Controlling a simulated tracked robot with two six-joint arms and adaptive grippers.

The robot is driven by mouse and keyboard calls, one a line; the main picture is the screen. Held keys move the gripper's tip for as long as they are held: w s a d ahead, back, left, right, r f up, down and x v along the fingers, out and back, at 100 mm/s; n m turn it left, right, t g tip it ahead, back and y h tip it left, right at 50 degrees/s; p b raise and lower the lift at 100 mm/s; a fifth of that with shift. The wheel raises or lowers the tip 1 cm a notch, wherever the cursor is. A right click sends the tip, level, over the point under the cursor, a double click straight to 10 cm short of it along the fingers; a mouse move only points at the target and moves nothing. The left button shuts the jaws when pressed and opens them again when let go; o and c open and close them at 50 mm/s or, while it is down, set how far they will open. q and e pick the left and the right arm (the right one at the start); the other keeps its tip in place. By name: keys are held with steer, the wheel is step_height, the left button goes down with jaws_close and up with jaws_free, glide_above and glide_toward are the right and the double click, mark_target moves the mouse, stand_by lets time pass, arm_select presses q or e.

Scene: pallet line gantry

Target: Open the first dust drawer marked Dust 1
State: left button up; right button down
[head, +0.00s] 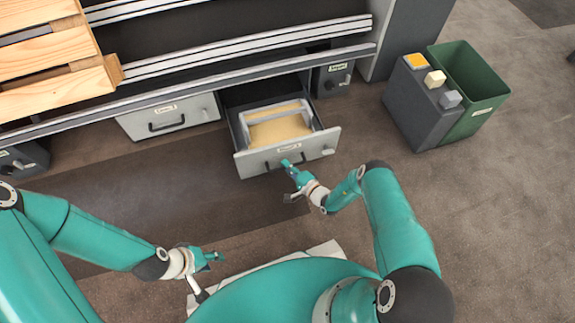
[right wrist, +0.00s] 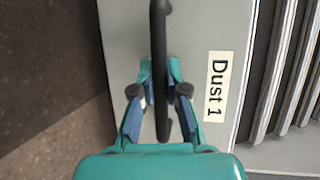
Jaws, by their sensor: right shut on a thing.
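The drawer marked Dust 1 (head: 253,167) is pulled out from under the line in the head view, with tan dust (head: 278,130) and a pale frame inside. Its grey front with the Dust 1 label (right wrist: 215,87) fills much of the right wrist view. My right gripper (head: 288,164) is at the drawer front, shut on the dark bar handle (right wrist: 158,40); in the right wrist view its fingers (right wrist: 159,80) lie on both sides of the bar. My left gripper (head: 214,257) is away from the drawer at lower left, with no object seen in it; its finger gap is unclear.
A second grey drawer (head: 168,118) with a black handle is closed to the left. A wooden pallet (head: 50,60) rests on the line above. A green bin (head: 483,88) and a dark grey stand (head: 420,112) are at right. The floor before the drawer is clear.

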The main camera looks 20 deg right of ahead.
steer(key=shift+s+a+f, duration=0.15)
steer(key=shift+a+f, duration=0.05)
steer(key=c, duration=1.2)
jaws_free()
steer(key=shift+d, duration=0.15)
steer(key=shift+r, duration=0.1)
steer(key=v, duration=1.1)
steer(key=shift+s+d+r, duration=0.1)
steer(key=shift+s+d, duration=0.1)
steer(key=shift+s, duration=0.15)
steer(key=shift+r, duration=0.1)
